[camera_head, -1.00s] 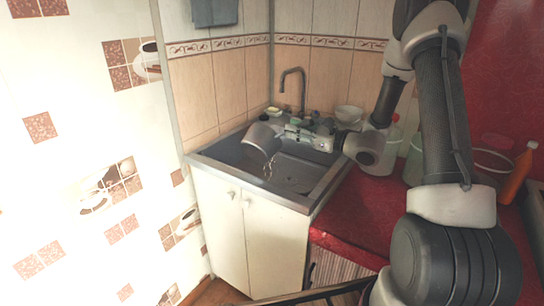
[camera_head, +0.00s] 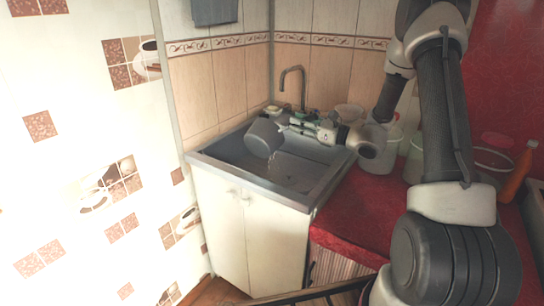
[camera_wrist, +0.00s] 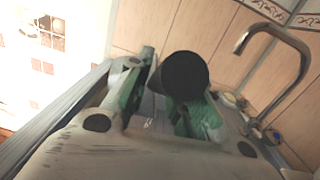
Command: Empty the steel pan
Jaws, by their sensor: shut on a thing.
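The grey steel pan (camera_head: 262,139) is held tipped over the sink (camera_head: 227,162), apart from the basin floor. A small clear trickle (camera_head: 272,155) shows below its lower edge. The inside of the pan is hidden from view. My gripper (camera_head: 289,124) is shut on the pan from the right. In the wrist view my green-padded fingers (camera_wrist: 166,108) stand either side of a dark round shape (camera_wrist: 185,75), a part of the pan; I cannot tell which part.
The faucet (camera_head: 292,88) rises behind the basin, close behind my gripper. Small items and a pale bowl (camera_head: 349,112) stand on the back ledge. Plastic jugs (camera_head: 378,152) and an orange bottle (camera_head: 523,172) stand on the red counter (camera_head: 350,215) at right.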

